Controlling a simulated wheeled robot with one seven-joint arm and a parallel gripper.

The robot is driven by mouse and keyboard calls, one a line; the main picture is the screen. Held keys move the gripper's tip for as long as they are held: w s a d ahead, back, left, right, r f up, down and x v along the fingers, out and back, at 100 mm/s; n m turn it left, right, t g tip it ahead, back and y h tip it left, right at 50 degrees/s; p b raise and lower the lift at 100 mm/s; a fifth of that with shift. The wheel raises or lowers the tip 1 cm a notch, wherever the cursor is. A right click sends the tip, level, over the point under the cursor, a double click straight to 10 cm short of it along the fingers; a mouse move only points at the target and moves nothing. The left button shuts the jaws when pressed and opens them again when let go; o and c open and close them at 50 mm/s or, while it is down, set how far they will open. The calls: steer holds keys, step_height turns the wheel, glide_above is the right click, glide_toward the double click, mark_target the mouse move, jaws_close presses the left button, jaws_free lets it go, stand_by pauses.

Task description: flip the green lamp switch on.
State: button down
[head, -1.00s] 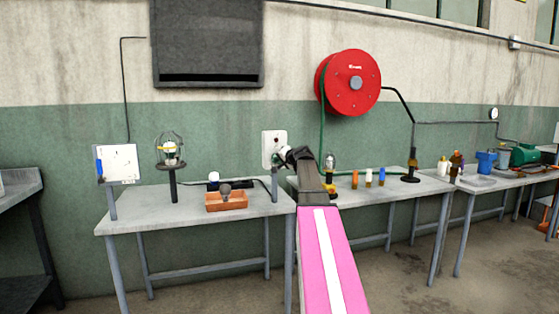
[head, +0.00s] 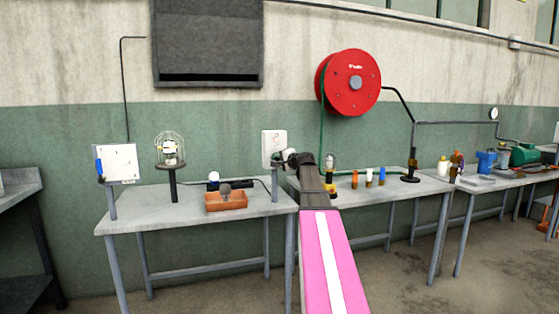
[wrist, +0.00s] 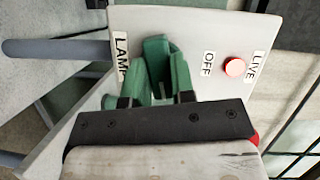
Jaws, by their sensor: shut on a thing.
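The white switch panel (head: 274,139) stands on a post at the right end of the left table. In the wrist view the panel (wrist: 205,25) fills the top and carries the labels LAMP, OFF and LIVE. The green lamp switch (wrist: 157,52) stands out from it beside the LAMP label. My gripper (wrist: 158,85) is shut on the switch; green parts crowd together there, so the exact contact is hard to see. In the head view my gripper (head: 285,160) is at the panel's lower front. The caged lamp (head: 170,150) on its stand looks bright.
A red indicator (wrist: 234,67) sits on the panel near LIVE. An orange tray (head: 226,203) with a round bulb lies on the left table (head: 150,217). Small bottles (head: 368,177) stand on the table to the right. A red hose reel (head: 348,82) hangs above.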

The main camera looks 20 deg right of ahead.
steer(key=shift+m+t+y, duration=0.3)
steer(key=shift+m+t, duration=0.1)
steer(key=shift+m, duration=0.6)
steer(key=shift+f, duration=0.1)
steer(key=c, duration=1)
jaws_free()
steer(key=shift+o, duration=0.2)
steer(key=shift+s, duration=0.1)
steer(key=v, duration=1)
steer(key=shift+s+d, duration=0.15)
steer(key=shift+s, duration=0.2)
